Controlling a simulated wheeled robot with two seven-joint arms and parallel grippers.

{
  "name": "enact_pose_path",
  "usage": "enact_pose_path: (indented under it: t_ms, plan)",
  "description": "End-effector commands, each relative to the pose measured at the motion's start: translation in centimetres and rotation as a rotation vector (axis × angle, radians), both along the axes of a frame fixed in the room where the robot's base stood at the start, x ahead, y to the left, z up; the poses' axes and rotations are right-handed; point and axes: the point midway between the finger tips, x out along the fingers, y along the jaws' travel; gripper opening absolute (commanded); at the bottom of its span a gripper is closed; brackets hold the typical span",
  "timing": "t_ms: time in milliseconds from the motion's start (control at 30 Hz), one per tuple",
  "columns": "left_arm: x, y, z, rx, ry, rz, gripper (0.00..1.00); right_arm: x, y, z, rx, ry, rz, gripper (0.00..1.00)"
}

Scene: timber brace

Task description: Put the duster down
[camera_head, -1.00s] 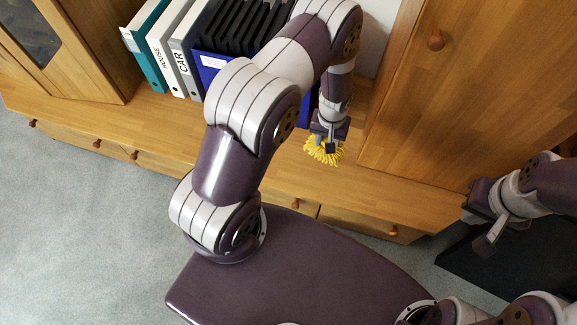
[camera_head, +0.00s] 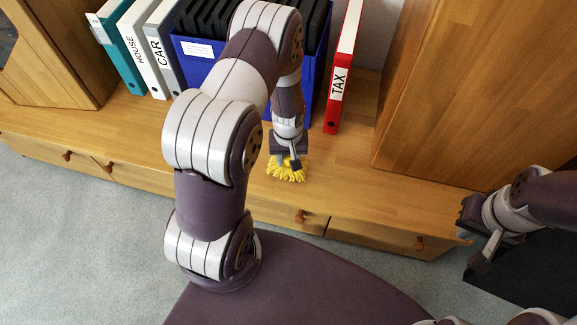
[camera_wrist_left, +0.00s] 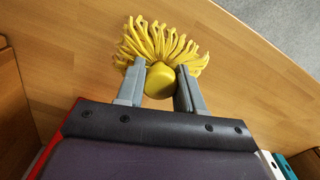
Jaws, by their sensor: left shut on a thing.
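The duster (camera_head: 287,170) has yellow strands and hangs at my left gripper, over the wooden cabinet top. My left gripper (camera_head: 288,160) is shut on it. In the left wrist view the duster (camera_wrist_left: 160,78) shows its round yellow end between the two grey fingers of the gripper (camera_wrist_left: 160,88), with the strands fanned out beyond them. I cannot tell whether the strands touch the wood. My right gripper (camera_head: 474,238) is at the right side, away from the duster, and its fingertips are not clear.
The wooden top (camera_head: 345,165) has free room right of the duster. A red TAX binder (camera_head: 344,75) stands behind it, beside a blue file box (camera_head: 318,85). HOUSE (camera_head: 143,55) and CAR (camera_head: 163,55) binders and a teal one (camera_head: 122,50) stand left. A tall cabinet (camera_head: 480,90) bounds the right.

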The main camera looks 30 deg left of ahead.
Motion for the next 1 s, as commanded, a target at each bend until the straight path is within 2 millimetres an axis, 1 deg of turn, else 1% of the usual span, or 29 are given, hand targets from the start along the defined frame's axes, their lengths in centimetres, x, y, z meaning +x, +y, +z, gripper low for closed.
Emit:
enact_pose_path:
  t_ms: [100,200,400,533,567,600,633,900,967,1000]
  plan:
    - [-0.1,0.0,-2.5,0.0,0.002,-0.001,0.04,0.0,0.0,-1.6,0.0,0.0,0.0,0.0]
    - [0.0,0.0,-4.0,0.0,0.001,0.0,0.04,0.0,0.0,-2.3,0.0,0.0,0.0,0.0]
    - [0.0,0.0,-3.7,0.0,0.001,0.0,0.04,0.0,0.0,-2.0,0.0,0.0,0.0,0.0]
    - [0.0,0.0,-4.1,0.0,0.001,0.0,0.04,0.0,0.0,-2.2,0.0,0.0,0.0,0.0]
    - [0.0,0.0,-4.0,0.0,0.001,0.0,0.43,0.0,0.0,-2.1,0.0,0.0,0.0,0.0]
    - [0.0,0.0,-4.0,0.0,0.001,0.0,0.56,0.0,0.0,-2.1,0.0,0.0,0.0,0.0]
    - [0.0,0.0,-4.0,0.0,0.001,0.0,0.62,0.0,0.0,-2.1,0.0,0.0,0.0,0.0]
    - [0.0,0.0,-3.9,0.0,0.0,0.0,0.62,0.0,0.0,-2.0,0.0,0.0,0.0,0.0]
    - [0.0,0.0,-3.3,0.0,-0.001,0.0,0.62,0.0,0.0,-1.7,0.0,0.0,0.0,0.0]
    - [0.1,0.0,-2.6,0.0,-0.002,0.0,0.62,0.0,0.0,-1.3,0.0,0.0,0.0,0.0]
